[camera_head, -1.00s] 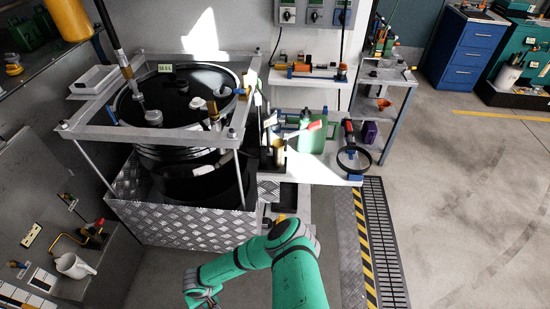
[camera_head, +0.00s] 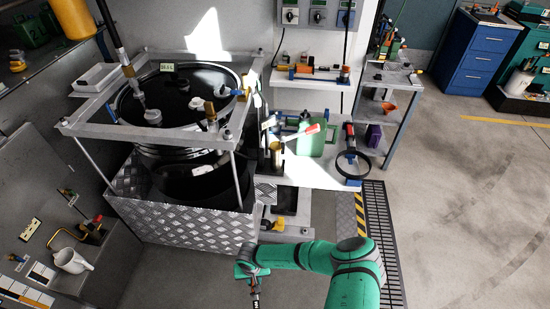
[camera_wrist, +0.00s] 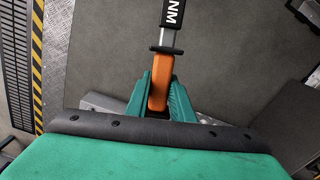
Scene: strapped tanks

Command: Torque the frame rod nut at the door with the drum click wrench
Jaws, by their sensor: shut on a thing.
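My gripper (camera_wrist: 160,98) is shut on the orange grip of a wrench (camera_wrist: 168,38), whose black sleeve reads "NM". I take it as the click wrench; its far end is out of the wrist view. In the head view, part of the wrench (camera_head: 255,299) hangs below my gripper at the bottom edge. The black drum (camera_head: 185,105) stands inside a grey metal frame (camera_head: 170,137) on upright rods. A rod nut (camera_head: 228,135) shows at the near right corner of the frame, and another nut (camera_head: 64,122) at the left corner. My gripper is well apart from both. I cannot tell which nut is at the door.
A checker-plate bin wall (camera_head: 190,217) surrounds the drum's base. A white bench (camera_head: 318,172) with a green canister and tools stands right of it. The floor at right (camera_head: 460,200) is clear.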

